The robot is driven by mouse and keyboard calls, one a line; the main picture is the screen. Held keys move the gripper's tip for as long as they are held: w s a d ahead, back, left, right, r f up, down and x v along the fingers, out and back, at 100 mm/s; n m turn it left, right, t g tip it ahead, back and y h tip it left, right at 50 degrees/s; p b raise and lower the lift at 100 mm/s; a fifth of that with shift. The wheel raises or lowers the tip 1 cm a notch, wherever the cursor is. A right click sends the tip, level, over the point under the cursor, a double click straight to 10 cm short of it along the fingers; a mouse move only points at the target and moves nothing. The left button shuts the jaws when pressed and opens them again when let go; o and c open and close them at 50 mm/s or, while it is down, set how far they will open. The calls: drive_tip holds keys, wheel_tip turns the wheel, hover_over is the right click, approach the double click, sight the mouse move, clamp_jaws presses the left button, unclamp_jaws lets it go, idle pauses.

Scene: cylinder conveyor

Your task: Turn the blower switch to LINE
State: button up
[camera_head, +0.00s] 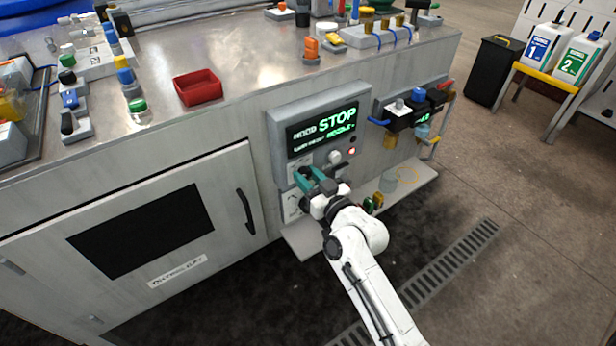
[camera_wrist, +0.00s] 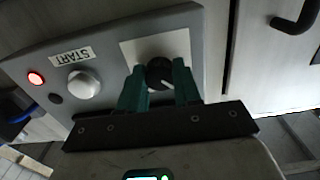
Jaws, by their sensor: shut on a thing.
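The blower switch is a round black knob (camera_wrist: 158,70) on a pale square plate (camera_wrist: 130,50) of the grey control panel. A white pointer line on it slants toward the lower right of the wrist view. My gripper (camera_wrist: 159,82) has its two green fingers on either side of the knob and is shut on it. In the head view my gripper (camera_head: 316,183) is at the lower part of the control panel (camera_head: 278,135) and hides the knob. The panel's display (camera_head: 322,128) shows STOP in large green letters. The switch's position labels are not readable.
A white button (camera_wrist: 83,84) marked START and a lit red lamp (camera_wrist: 36,78) are beside the knob. A low shelf (camera_head: 301,240) juts out below the panel. A cabinet door with a black handle (camera_head: 246,211) is to the left. A floor grate (camera_head: 455,262) lies right.

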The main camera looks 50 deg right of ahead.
drive_tip(key=m+p, duration=0.1)
drive_tip(key=m, duration=0.3)
drive_tip(key=shift+m, duration=0.4)
drive_tip(key=shift+m+p, duration=0.75)
drive_tip(key=shift+m, duration=1.15)
drive_tip(key=o, duration=1.1)
drive_tip(key=shift+c, duration=0.2)
drive_tip(key=shift+s, duration=0.1)
drive_tip(key=v, duration=1)
drive_tip(key=shift+s+b, duration=0.3)
drive_tip(key=shift+b, duration=0.15)
